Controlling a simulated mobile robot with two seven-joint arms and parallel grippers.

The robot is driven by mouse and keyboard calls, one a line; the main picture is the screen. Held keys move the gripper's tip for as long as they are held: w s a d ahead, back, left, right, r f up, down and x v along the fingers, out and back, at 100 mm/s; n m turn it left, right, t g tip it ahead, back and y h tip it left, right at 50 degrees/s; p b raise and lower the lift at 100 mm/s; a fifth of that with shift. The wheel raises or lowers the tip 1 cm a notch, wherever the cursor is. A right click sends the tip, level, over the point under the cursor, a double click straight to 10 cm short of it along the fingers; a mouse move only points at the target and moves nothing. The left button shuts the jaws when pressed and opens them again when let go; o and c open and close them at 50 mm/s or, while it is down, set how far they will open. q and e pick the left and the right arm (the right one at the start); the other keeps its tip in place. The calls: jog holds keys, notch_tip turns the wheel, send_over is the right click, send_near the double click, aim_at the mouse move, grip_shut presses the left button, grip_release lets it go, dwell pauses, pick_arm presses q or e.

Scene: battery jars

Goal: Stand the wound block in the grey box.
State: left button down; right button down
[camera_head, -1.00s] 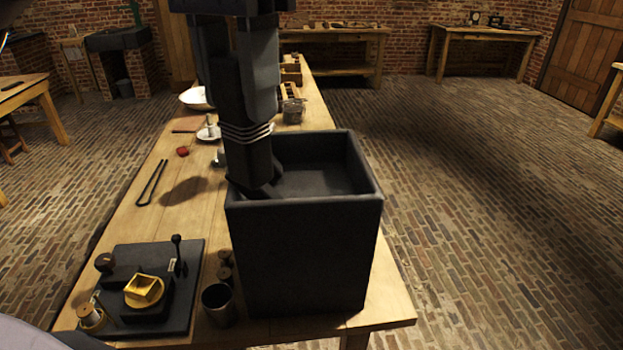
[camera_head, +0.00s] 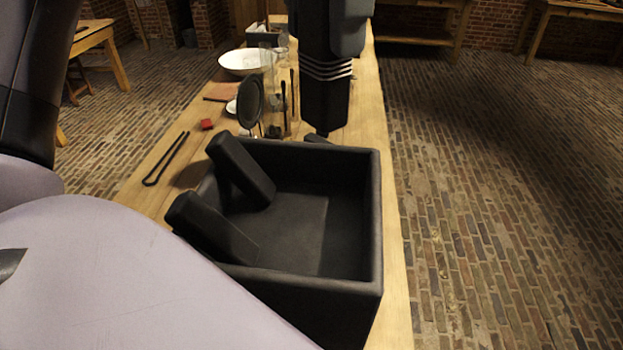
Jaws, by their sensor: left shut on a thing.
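The wound block (camera_head: 326,98) is a dark upright block with several pale wire turns around it. My left gripper (camera_head: 330,42) comes down from the top of the view and is shut on the block's upper part. The block's lower end shows just above the far rim of the grey box (camera_head: 312,287); I cannot tell whether it is over or behind that rim. My right gripper is not in view.
A round dark disc on a stand (camera_head: 250,100), a white bowl (camera_head: 246,62), a red piece (camera_head: 206,124) and black tongs (camera_head: 166,158) are on the wooden table (camera_head: 398,250) beyond and left of the box. My pale arm covers the lower left.

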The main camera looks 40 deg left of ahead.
pick_arm(q)
notch_tip(320, 180, down, 20)
jog(key=b, duration=0.4)
jog(key=shift+s+r+b, duration=0.15)
jog(key=shift+r+b, duration=0.1)
jog(key=shift+b, duration=0.1)
jog(key=shift+f, duration=0.15)
jog(key=c, duration=0.5)
grip_release()
